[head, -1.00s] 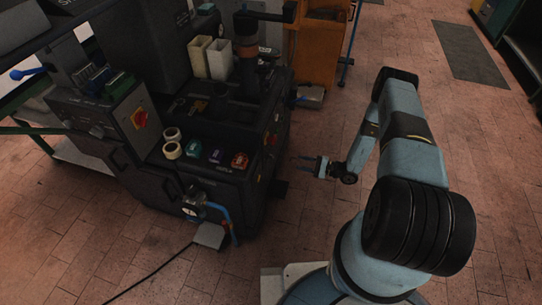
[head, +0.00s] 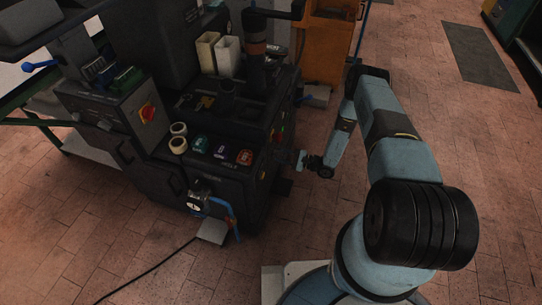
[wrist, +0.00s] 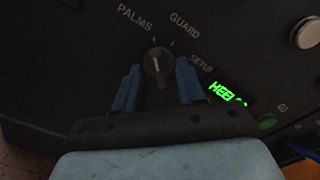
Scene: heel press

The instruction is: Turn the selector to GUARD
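The selector (wrist: 158,66) is a dark round knob on the black panel in the wrist view. Labels PALMS (wrist: 134,18), GUARD (wrist: 184,26) and SETUP (wrist: 201,63) run around its upper side. Its pale pointer line appears to stand nearly upright, toward the tick on the PALMS side. My gripper (wrist: 158,85) is open, with one blue finger on each side of the knob and a narrow gap showing. In the head view my gripper (head: 303,161) is at the right side of the press (head: 225,180); the selector is hidden there.
A green display reading HEEL (wrist: 226,93) and a green button (wrist: 267,122) lie right of the knob, with a pale round button (wrist: 306,32) above. The floor (head: 300,225) near the arm is clear.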

